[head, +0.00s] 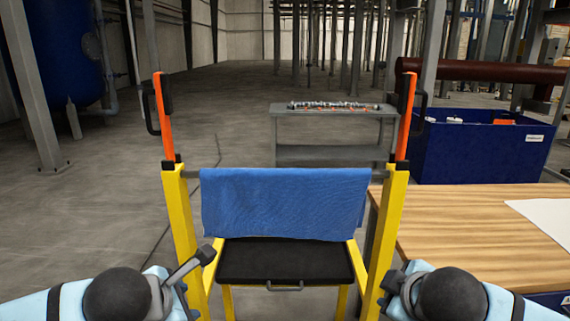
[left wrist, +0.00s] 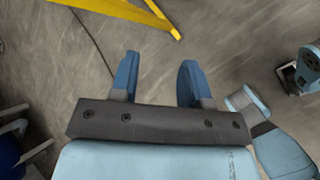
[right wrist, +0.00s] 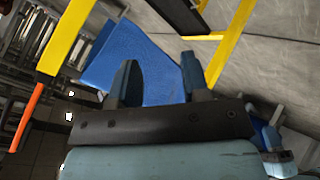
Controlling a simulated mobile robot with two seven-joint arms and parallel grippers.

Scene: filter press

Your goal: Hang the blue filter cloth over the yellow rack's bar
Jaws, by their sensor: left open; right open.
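The blue filter cloth (head: 284,203) hangs draped over the bar (head: 190,174) of the yellow rack (head: 391,225) in the head view. It spreads across most of the bar, and its lower edge hangs above a black seat-like panel. The back side of the cloth is hidden. My left gripper (left wrist: 158,76) is open and empty, with only floor between its fingers and a yellow rack foot ahead. My right gripper (right wrist: 158,68) is open; the cloth (right wrist: 105,65) shows behind and between its fingers, and I see no grip on it.
Orange uprights (head: 163,115) with black handles rise from the rack's posts. A wooden table (head: 470,225) stands close on the right, with a blue bin (head: 475,152) behind it. A grey bench (head: 325,125) stands beyond the rack.

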